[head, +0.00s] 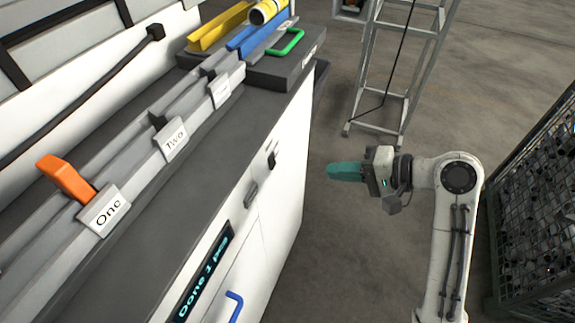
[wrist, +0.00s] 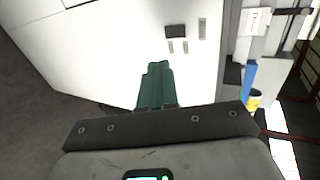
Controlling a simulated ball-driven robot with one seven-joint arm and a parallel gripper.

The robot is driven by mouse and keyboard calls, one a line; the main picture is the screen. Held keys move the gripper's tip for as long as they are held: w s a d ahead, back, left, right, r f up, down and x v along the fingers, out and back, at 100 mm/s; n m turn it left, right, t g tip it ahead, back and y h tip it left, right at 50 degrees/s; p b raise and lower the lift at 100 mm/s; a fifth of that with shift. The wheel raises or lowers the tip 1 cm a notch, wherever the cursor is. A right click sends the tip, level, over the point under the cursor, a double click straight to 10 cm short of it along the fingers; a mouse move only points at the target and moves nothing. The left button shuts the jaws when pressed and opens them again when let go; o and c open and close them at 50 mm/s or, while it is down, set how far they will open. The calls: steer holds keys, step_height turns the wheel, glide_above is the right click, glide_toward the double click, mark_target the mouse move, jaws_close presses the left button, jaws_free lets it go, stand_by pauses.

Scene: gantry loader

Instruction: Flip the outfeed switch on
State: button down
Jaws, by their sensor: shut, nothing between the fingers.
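My gripper (head: 334,171), with teal fingers, is shut and empty. It hangs in the air to the right of the white cabinet front, apart from it. A small dark switch fitting (head: 271,158) sits on that front below the worktop edge, with a grey bar-shaped fitting (head: 251,194) nearer the camera. In the wrist view, the shut fingers (wrist: 158,66) point toward the white face, where a dark plate (wrist: 176,31) has two small grey pieces under it. Labels are too small to read, so I cannot tell which is the outfeed switch or its position.
The dark worktop (head: 200,190) carries rails with labels One and Two and an orange lever (head: 66,179). A lit display (head: 203,275) and blue handle (head: 235,305) are on the front. A metal frame (head: 375,125) stands behind; a mesh cage (head: 535,220) is right. Floor between is clear.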

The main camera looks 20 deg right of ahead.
mark_target(272, 161)
steer(key=r+p+x, duration=0.1)
steer(key=x, duration=1.1)
steer(key=shift+w+a, duration=0.2)
steer(key=shift+a, duration=0.05)
